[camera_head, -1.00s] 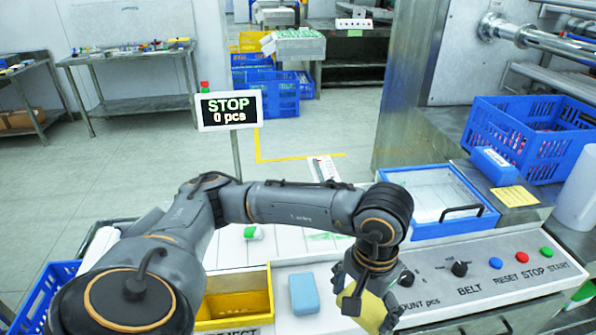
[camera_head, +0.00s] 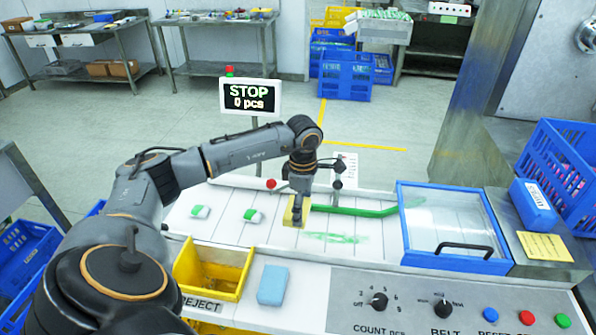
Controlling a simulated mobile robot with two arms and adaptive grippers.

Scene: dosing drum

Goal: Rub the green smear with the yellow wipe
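The yellow wipe (camera_head: 292,215) is in my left gripper (camera_head: 297,198), which points down over the white belt. The fingers appear shut on the wipe. The green smear (camera_head: 335,238) is a thin streaky patch on the white belt (camera_head: 290,255), just right of and nearer than the wipe. The wipe is to the left of the smear; whether it touches the belt I cannot tell. My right gripper is not in view.
Two white-and-green pieces (camera_head: 252,216) lie on the belt to the left. A green guide bar (camera_head: 365,211) runs behind the smear to the blue-framed clear cover (camera_head: 455,225). The yellow reject bin (camera_head: 213,270), a light blue block (camera_head: 272,285) and the control panel (camera_head: 440,310) are in front.

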